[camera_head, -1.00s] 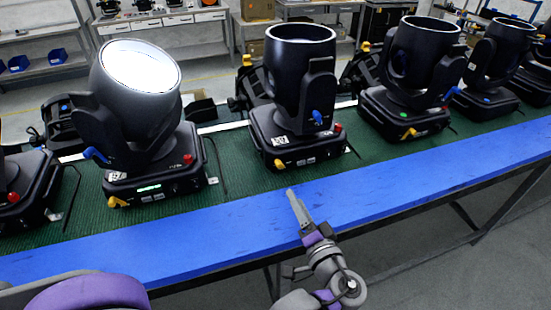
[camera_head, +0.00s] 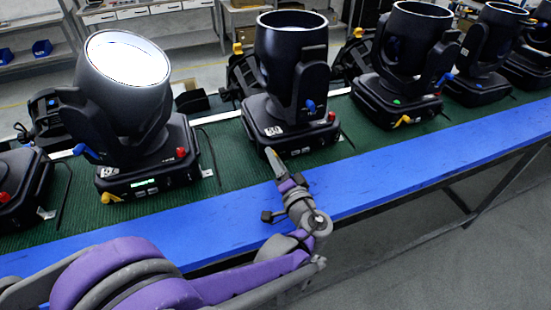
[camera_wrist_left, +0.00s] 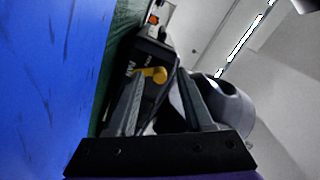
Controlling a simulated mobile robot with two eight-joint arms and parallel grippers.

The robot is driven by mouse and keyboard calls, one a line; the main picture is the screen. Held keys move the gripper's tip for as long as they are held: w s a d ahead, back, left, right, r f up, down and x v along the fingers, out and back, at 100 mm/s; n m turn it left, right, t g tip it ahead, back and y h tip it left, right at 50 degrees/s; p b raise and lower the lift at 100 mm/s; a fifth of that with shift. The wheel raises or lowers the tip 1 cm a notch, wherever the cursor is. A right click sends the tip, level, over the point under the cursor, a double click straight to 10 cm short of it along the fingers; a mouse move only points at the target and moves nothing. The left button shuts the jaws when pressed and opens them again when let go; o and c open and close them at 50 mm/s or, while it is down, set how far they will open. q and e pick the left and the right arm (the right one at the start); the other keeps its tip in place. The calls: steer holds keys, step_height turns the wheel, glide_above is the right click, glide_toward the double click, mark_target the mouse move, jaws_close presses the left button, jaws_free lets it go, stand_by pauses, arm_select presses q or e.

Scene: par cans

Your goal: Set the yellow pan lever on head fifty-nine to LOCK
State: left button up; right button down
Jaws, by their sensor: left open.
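The middle moving head (camera_head: 291,60) stands upright on the green strip, and the white tag (camera_head: 272,130) on its base appears to read 59. Its yellow pan lever is mostly hidden behind my gripper in the head view. In the left wrist view the yellow lever (camera_wrist_left: 151,73) sits low on the dark base, seen between the two fingers. My left gripper (camera_head: 275,157) is open at the front of that base, its tips close to the lever; I cannot tell whether they touch. It also shows in the wrist view (camera_wrist_left: 161,76). My right gripper is not in view.
A tilted head (camera_head: 125,85) with its own yellow lever (camera_head: 110,198) stands to the left. Another head (camera_head: 404,50) with a yellow lever (camera_head: 402,121) stands to the right. The bench's blue front edge (camera_head: 400,170) is clear. A blue lever (camera_head: 309,105) is on the middle head's yoke.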

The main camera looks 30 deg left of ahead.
mark_target(282, 148)
arm_select(q)
steer(key=shift+w+a, duration=0.15)
steer(key=shift+a, duration=0.05)
jaws_close()
steer(key=shift+d+m, duration=0.1)
steer(key=shift+m, duration=0.3)
steer(key=m, duration=0.3)
steer(key=w+d+m, duration=0.1)
steer(key=m, duration=0.1)
steer(key=shift+w+r+m+b, duration=0.1)
steer(key=shift+r+m+b, duration=0.05)
steer(key=shift+m+b, duration=0.2)
steer(key=m, duration=0.3)
steer(key=w+d+m+b, duration=0.1)
steer(key=m, duration=0.1)
steer(key=shift+m, duration=0.25)
steer(key=shift+w+f, duration=0.1)
steer(key=shift+f, duration=0.1)
